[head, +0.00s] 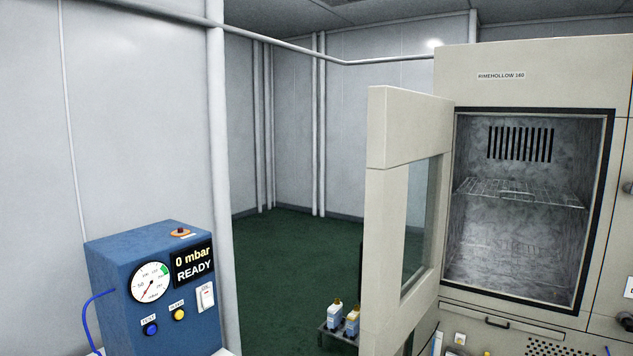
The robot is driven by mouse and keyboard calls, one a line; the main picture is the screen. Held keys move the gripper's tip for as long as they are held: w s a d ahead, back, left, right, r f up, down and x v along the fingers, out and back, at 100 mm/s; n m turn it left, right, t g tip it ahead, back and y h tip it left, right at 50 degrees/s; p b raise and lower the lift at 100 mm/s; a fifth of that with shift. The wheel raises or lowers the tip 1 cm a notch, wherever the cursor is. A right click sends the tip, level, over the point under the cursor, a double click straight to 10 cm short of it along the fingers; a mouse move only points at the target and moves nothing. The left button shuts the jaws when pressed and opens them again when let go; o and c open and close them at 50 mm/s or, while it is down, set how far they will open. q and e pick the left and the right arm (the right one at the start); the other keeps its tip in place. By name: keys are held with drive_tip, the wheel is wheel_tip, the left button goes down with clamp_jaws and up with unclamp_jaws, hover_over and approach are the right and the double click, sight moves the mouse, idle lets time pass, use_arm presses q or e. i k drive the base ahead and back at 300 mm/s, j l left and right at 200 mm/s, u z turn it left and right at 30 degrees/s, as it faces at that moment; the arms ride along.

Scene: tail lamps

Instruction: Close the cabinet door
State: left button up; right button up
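The cabinet (537,92) stands at the right of the head view, labelled RIMEHOLLOW 160. Its door (385,240) is hinged on the cabinet's left side and stands wide open, swung out toward me. The door has a beige frame with a window (418,222) in it. The grey inside of the cabinet shows a wire shelf (520,192) and a slotted vent, and it looks empty. The lower part of the door runs past the bottom edge of the picture. Neither of my grippers is in view.
A blue test box (120,270) with a dial and a display reading "0 mbar READY" stands at the lower left. Small bottles (335,313) stand in a tray left of the door. Green floor (285,270) lies open between the box and the door.

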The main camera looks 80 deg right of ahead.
sight(405, 127)
drive_tip(key=z, duration=4.05)
